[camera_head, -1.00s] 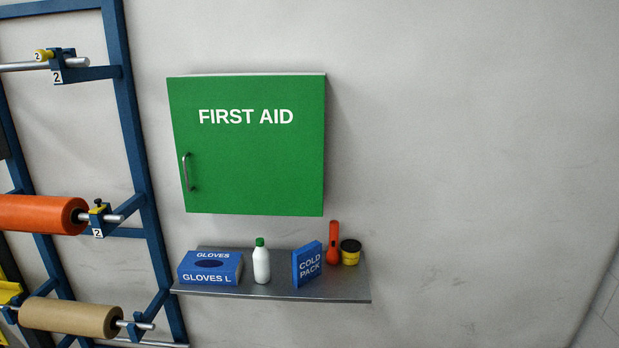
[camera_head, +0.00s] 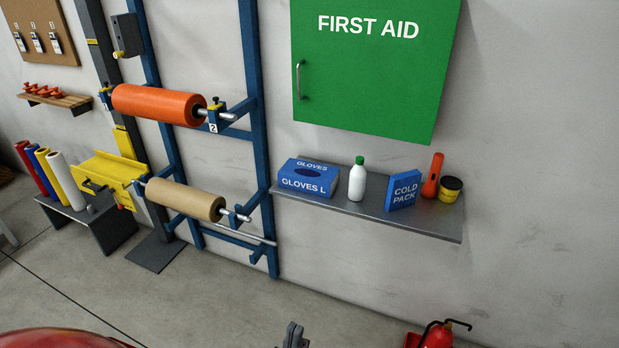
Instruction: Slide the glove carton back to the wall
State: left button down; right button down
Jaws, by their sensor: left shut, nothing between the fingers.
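The blue glove carton (camera_head: 307,178), marked GLOVES L, sits at the left end of the grey wall shelf (camera_head: 400,222). Its front face is close to the shelf's front edge, and its top has a dark oval opening. My left gripper (camera_head: 293,328) shows at the bottom middle of the head view, well below the shelf and apart from the carton. It is shut and holds nothing. My right gripper is not in the head view.
On the shelf, right of the carton, stand a white bottle (camera_head: 357,182), a cold pack box (camera_head: 403,191), an orange flashlight (camera_head: 432,177) and a yellow-black tin (camera_head: 450,190). The green first aid cabinet (camera_head: 370,75) hangs above. A blue rack (camera_head: 256,140) stands left. A fire extinguisher (camera_head: 438,336) is below.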

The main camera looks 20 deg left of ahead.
aim_at(298, 175)
jog(key=i+j+u, duration=0.1)
jog(key=i+j, duration=0.7)
